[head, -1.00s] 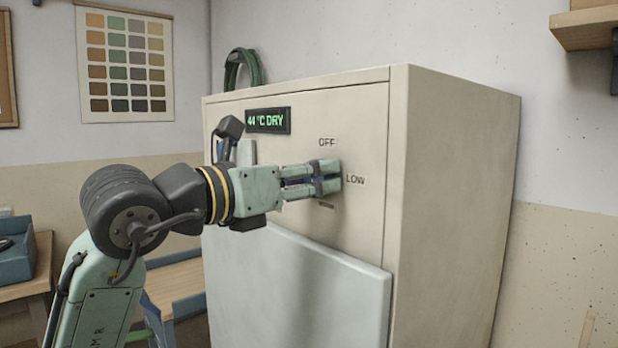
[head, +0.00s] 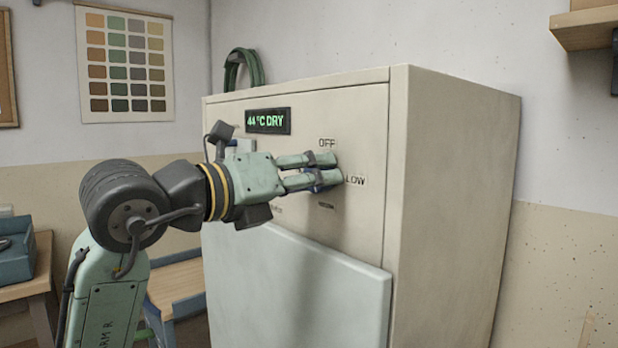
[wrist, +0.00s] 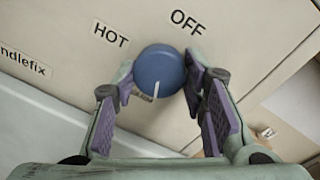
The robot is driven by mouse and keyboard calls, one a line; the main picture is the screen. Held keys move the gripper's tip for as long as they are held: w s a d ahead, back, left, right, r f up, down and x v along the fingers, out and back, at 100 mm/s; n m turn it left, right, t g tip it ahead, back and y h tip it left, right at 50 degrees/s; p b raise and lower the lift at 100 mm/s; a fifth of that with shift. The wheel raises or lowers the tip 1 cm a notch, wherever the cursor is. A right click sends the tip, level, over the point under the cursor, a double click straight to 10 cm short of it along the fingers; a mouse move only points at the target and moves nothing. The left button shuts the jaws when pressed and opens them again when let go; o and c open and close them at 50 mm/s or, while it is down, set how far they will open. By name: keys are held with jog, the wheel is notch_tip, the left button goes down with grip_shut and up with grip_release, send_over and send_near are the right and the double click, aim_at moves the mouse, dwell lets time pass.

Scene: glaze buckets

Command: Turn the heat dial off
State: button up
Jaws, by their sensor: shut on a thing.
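The heat dial (wrist: 158,68) is a round blue knob with a white pointer line. It sits on the front of a cream cabinet (head: 450,200). In the wrist view it is between the two fingers of my gripper (wrist: 161,86), which is shut on it. The pointer line points down and slightly left there, away from the OFF label (wrist: 187,21) at upper right and the HOT label (wrist: 110,34) at upper left. In the head view my gripper (head: 325,168) covers most of the dial; the LOW label (head: 355,180) is just right of it.
A display (head: 268,120) on the cabinet reads 44 °C DRY. A pale panel (head: 310,285) stands out from the cabinet's lower front. A green coil (head: 243,70) is at the cabinet's top. A blue bin (head: 20,255) sits on a table at left.

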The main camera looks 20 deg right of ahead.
jog(key=shift+w+a+n+g+h+p, duration=0.1)
jog(key=shift+n+g+h+p, duration=0.2)
jog(key=shift+n, duration=4.75)
jog(key=shift+d+n+g+h+p, duration=0.15)
jog(key=shift+n+g, duration=0.2)
jog(key=shift+n, duration=4.65)
jog(key=shift+w+a+n+g+h+p, duration=0.1)
jog(key=shift+a+n+g+p, duration=0.2)
jog(key=shift+n, duration=4.75)
jog(key=shift+d, duration=0.15)
jog(key=o, duration=1.2)
jog(key=shift+c, duration=0.2)
jog(key=v, duration=1.2)
